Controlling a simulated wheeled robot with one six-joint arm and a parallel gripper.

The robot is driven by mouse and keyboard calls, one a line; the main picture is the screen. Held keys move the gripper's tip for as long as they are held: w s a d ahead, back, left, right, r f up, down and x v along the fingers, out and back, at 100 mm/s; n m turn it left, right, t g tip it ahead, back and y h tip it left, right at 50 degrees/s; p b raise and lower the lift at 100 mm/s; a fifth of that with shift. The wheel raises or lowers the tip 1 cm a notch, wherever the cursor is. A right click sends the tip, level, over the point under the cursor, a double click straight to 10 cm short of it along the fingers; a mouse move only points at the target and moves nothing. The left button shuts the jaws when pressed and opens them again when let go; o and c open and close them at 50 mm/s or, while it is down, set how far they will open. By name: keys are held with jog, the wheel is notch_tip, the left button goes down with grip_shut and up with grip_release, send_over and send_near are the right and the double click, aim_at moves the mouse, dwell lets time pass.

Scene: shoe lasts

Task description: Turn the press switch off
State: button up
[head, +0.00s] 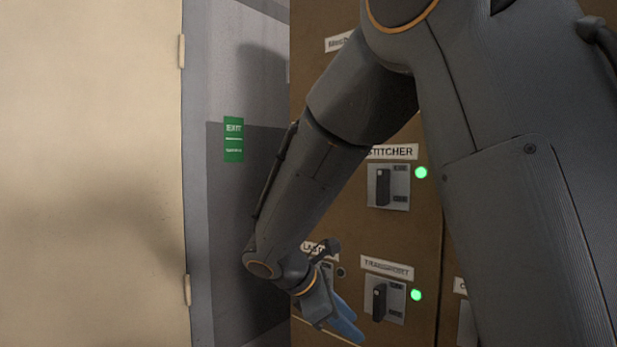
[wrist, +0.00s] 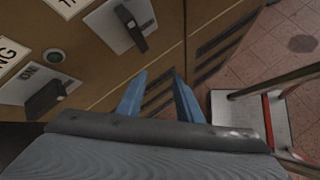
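No switch with a readable press label shows; my arm hides part of the brown panel (head: 428,240) in the head view. A black stitcher switch (head: 382,187) has a lit green lamp (head: 421,172). Below it, another black switch (head: 379,302), its label reading roughly "TRANSPORT", also has a lit green lamp (head: 416,295). My gripper (head: 347,328) hangs low in front of the panel, left of that lower switch. In the wrist view its blue fingers (wrist: 159,76) are apart with nothing between them.
The wrist view shows a switch labelled ending "NG" (wrist: 45,98) beside an unlit lamp (wrist: 53,57), and another switch (wrist: 131,28). A red-edged grey object (wrist: 238,115) stands on the tiled floor (wrist: 280,45). A green exit sign (head: 233,139) is on the grey wall.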

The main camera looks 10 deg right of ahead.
jog(key=w+a+r+n+t+h+p, duration=0.25)
jog(key=w+a+r, duration=0.2)
jog(key=r, duration=0.45)
jog(key=w+a+r+n+t+h+p, duration=0.1)
jog(key=w+a+r+n+t+h, duration=0.25)
jog(key=r, duration=0.65)
jog(key=w+a+r+n+t+p, duration=0.1)
jog(key=w+a+r+n+t, duration=0.15)
jog(key=w+r, duration=0.55)
jog(key=r+p+x, duration=0.1)
jog(key=p+x, duration=0.2)
jog(key=x, duration=0.3)
jog(key=shift+d+n, duration=0.35)
jog(key=shift+d, duration=0.25)
jog(key=shift+s+r, duration=0.1)
jog(key=shift+s, duration=0.05)
grip_shut()
